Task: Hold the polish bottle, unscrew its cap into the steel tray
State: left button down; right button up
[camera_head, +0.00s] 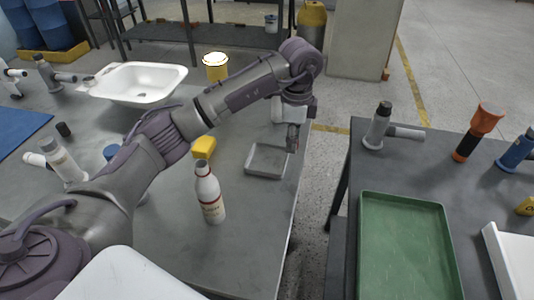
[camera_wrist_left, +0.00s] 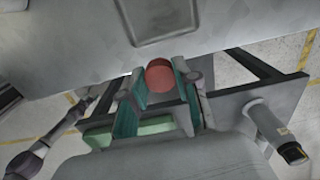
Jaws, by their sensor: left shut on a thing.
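The white polish bottle (camera_head: 210,195) stands upright on the grey table, with a red band at its neck and a label lower down. No gripper touches it. My left gripper (camera_head: 292,144) points down by the right edge of the steel tray (camera_head: 252,172), a shallow grey tray near the table's right edge. In the left wrist view my left gripper (camera_wrist_left: 160,92) is shut on a round red cap (camera_wrist_left: 160,75), and part of the steel tray (camera_wrist_left: 165,38) shows beyond it. The cap is hidden in the head view.
A gap separates this table from the right table, which holds a green tray (camera_head: 440,215) and an orange-black flashlight (camera_head: 478,130).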

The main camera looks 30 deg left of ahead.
pick_arm(q)
send_over(267, 162)
notch_tip(267, 162, down, 4)
jog(key=shift+w, duration=0.1)
jog(key=shift+f+p, duration=0.45)
jog(key=shift+f, duration=1.6)
jog(key=shift+f, duration=0.1)
jog(key=c, duration=0.8)
grip_release()
jog(key=shift+c, duration=0.2)
